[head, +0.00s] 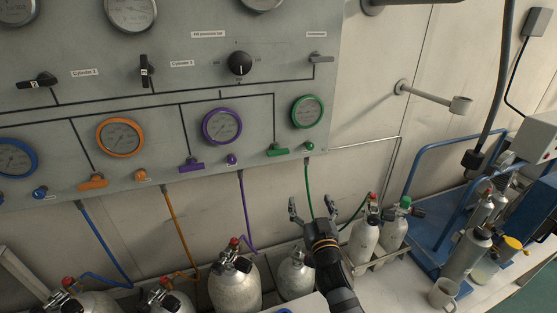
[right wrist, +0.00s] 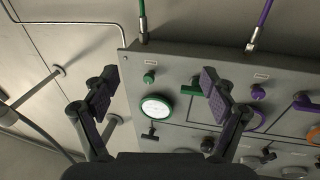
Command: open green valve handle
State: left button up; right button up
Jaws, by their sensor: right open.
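The green valve handle (head: 277,151) is a small T-shaped bar at the lower right of the grey panel, left of a green knob (head: 309,146) and below the green-rimmed gauge (head: 307,112). My right gripper (head: 312,210) is open and empty, below the panel's lower right edge and apart from the handle. In the right wrist view the panel appears upside down. There the green handle (right wrist: 190,90) shows just left of the right finger, partly hidden by it, and the green knob (right wrist: 150,77) lies between the fingers. My left gripper is out of view.
The purple handle (head: 191,165) and orange handle (head: 93,182) sit further left on the panel. Coloured hoses run down to several cylinders (head: 235,285) below. A wall bracket arm (head: 430,97) sticks out at the right.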

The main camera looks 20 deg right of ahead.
aim_at(279, 154)
jog(key=w+a+r+n+t+y, duration=0.2)
jog(key=a+r+n+t+y, duration=0.15)
jog(key=a+r, duration=0.3)
jog(key=shift+m+y, duration=0.25)
jog(key=shift+m, duration=0.2)
jog(key=x, duration=0.3)
jog(key=p+x, duration=0.1)
jog(key=x, duration=0.3)
jog(key=d+x, duration=0.1)
jog(key=x, duration=0.2)
jog(key=shift+w+r, duration=0.15)
jog(key=shift+r, duration=0.25)
jog(key=shift+p, duration=0.3)
jog(key=c, duration=1.2)
